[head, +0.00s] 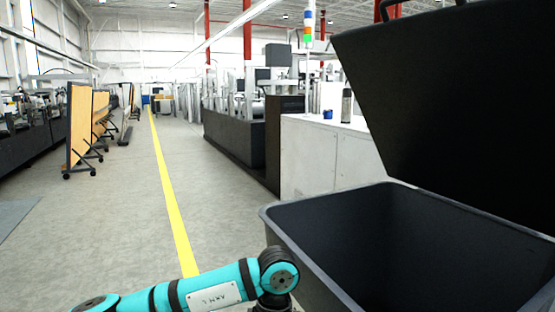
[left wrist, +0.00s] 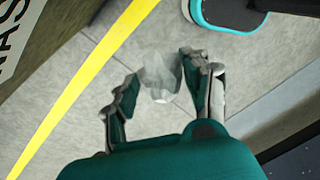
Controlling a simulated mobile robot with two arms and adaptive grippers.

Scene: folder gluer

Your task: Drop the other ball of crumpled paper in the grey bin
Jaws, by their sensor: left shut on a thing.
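The grey bin (head: 345,248) stands at the lower right of the head view, with its dark lid (head: 450,100) raised and its mouth open. The part of its inside that shows looks dark and empty; its lower part is cut off. In the left wrist view my left gripper (left wrist: 158,84) is shut on a pale, whitish-grey ball of crumpled paper (left wrist: 160,72), held between the two fingers above the floor. In the head view my left arm reaches along the bottom to the bin's near left side, and its gripper is out of sight. My right gripper is not in view.
A white cabinet (head: 320,160) with a blue cup (head: 328,114) and a dark bottle (head: 347,105) stands behind the bin. A yellow line (head: 170,205) runs along the clear floor aisle. Wheeled orange boards (head: 80,125) stand at the left.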

